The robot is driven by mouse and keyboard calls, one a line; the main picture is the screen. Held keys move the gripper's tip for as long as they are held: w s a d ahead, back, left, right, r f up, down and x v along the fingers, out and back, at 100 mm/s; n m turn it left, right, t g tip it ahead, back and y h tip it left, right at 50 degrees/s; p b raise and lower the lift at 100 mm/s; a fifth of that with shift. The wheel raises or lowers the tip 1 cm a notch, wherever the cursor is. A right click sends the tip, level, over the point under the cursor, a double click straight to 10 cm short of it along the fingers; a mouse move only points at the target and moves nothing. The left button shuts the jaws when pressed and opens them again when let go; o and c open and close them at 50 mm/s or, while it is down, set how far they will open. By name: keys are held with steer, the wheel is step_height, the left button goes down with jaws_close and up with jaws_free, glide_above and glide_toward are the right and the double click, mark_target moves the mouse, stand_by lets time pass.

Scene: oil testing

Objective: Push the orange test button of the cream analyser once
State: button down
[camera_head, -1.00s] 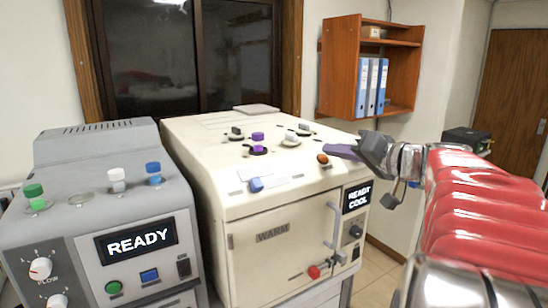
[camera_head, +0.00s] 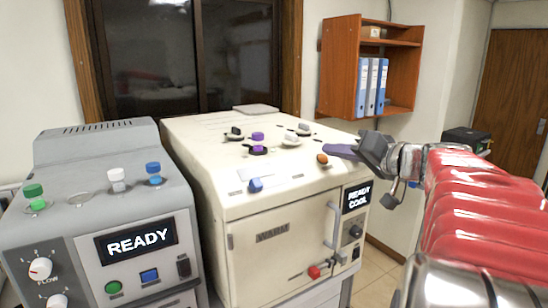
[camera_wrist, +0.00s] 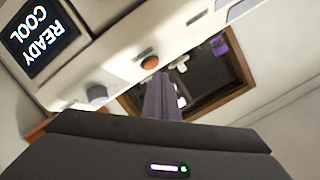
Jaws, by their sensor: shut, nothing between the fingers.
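The cream analyser (camera_head: 270,213) stands in the middle of the head view, with a "READY COOL" display (camera_head: 356,196) on its front right. The orange test button (camera_head: 322,159) is on its top near the right front edge. It also shows in the wrist view (camera_wrist: 149,62), just beyond the fingertips. My gripper (camera_head: 328,148) comes in from the right with its fingers shut and empty. In the head view the fingertips are close beside and slightly above the button. I cannot tell whether they touch it.
Other knobs stand on the analyser's top, including a purple one (camera_head: 257,146) and a blue one (camera_head: 255,185). A grey machine (camera_head: 95,215) reading "READY" stands at left. A wooden shelf (camera_head: 342,65) with blue binders hangs on the wall behind.

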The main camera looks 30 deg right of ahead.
steer(key=shift+w+f, duration=0.45)
steer(key=shift+f, duration=0.2)
stand_by(1.0)
steer(key=shift+r, duration=0.1)
steer(key=shift+s+r, duration=0.5)
steer(key=shift+r, duration=0.15)
stand_by(0.4)
steer(key=shift+s+r, duration=0.7)
steer(key=shift+r, duration=0.35)
steer(key=shift+s+r, duration=0.7)
steer(key=shift+r, duration=0.3)
